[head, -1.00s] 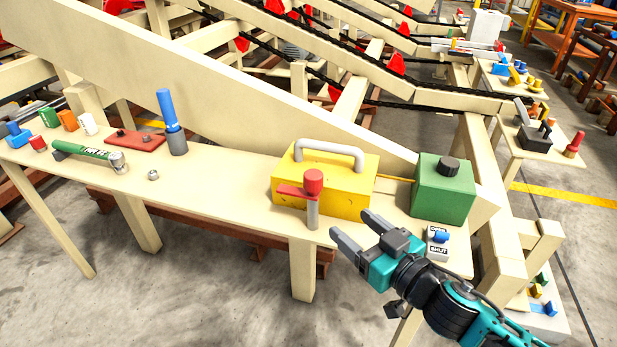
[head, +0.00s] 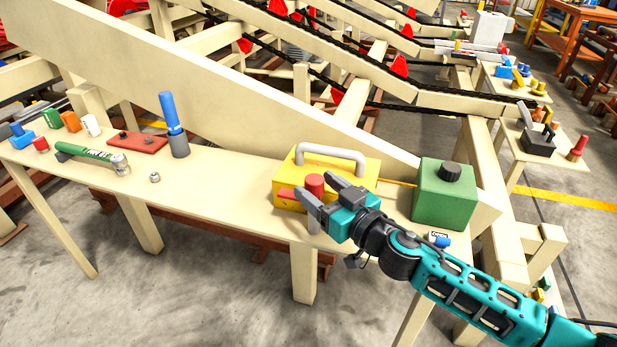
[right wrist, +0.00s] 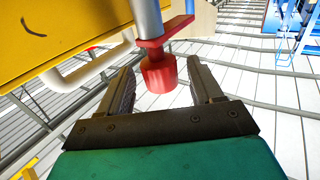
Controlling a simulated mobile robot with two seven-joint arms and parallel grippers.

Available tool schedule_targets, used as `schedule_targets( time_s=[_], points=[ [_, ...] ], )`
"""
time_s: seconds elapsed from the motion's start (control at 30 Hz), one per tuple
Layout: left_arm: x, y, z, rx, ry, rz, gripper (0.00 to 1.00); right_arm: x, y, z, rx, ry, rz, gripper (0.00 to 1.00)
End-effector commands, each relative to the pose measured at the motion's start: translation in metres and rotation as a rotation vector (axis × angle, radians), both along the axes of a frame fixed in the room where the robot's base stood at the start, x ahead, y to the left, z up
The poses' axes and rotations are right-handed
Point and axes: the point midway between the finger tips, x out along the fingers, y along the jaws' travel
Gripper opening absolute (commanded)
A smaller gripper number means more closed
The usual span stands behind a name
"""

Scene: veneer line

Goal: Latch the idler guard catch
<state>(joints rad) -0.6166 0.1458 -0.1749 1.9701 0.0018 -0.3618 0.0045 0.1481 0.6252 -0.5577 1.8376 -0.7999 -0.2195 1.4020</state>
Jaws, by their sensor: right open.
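A red catch (head: 286,193) with a round knob and a flat side arm sits on a grey post in front of the yellow guard box (head: 358,181). The arm points left, across the box's front. My right gripper (head: 316,187) is open at the knob, its fingers reaching in from the right and hiding part of the catch and post. In the right wrist view the red knob (right wrist: 159,72) lies between the two finger tips, with a visible gap on each side. My left gripper is not in view.
A green box (head: 445,194) with a black knob stands right of the guard. A small label plate with a blue piece (head: 438,239) is partly hidden by my right arm.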

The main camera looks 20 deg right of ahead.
Motion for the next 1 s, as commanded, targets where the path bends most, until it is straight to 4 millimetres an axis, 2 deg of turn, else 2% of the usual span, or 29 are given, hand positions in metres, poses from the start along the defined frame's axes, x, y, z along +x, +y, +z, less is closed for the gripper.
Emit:
schedule_targets(
  time_s=[0.1,0.3,0.67,1.0],
  points=[
    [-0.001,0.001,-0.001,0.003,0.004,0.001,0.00,0.016,0.007,0.001,0.000,-0.002,0.000,0.65],
    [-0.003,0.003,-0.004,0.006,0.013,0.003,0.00,0.031,0.013,0.000,0.001,0.000,0.000,0.65],
    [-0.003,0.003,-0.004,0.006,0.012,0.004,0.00,0.034,0.014,0.000,0.000,0.000,0.001,0.65],
    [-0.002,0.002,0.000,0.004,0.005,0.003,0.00,0.033,0.014,0.000,0.000,0.000,0.001,0.33]
  ],
)
